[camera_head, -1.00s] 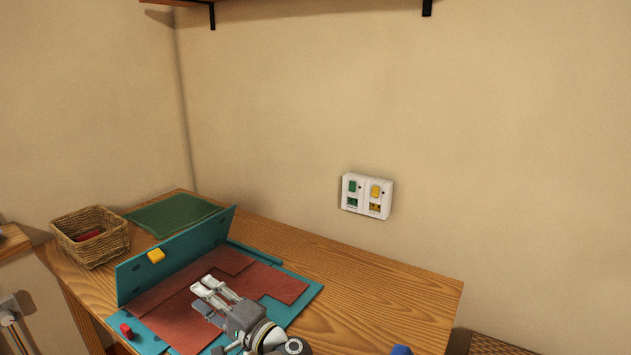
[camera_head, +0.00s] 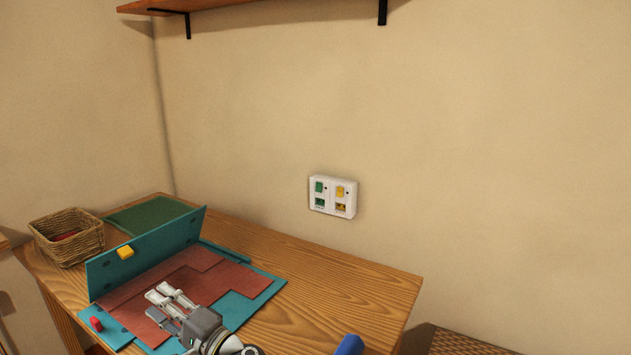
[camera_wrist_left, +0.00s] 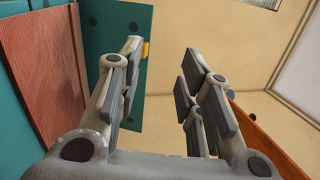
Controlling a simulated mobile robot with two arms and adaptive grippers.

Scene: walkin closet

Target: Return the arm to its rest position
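My left gripper (camera_head: 166,301) is above the teal folding board (camera_head: 262,292) and its reddish-brown panels (camera_head: 205,267) in the head view. In the left wrist view the two fingers of my left gripper (camera_wrist_left: 160,85) stand apart with nothing between them. Its arm comes in from the bottom edge of the head view. A blue part (camera_head: 349,345) shows at the bottom edge; I cannot tell what it is. My right gripper is not in view.
The wooden table (camera_head: 330,285) bears a wicker basket (camera_head: 68,238), a green mat (camera_head: 148,214) and the board with its raised flap (camera_head: 150,255). A yellow block (camera_head: 125,252) and a red piece (camera_head: 96,324) are on the board. A switch panel (camera_head: 333,197) is on the wall; a shelf (camera_head: 200,4) is above.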

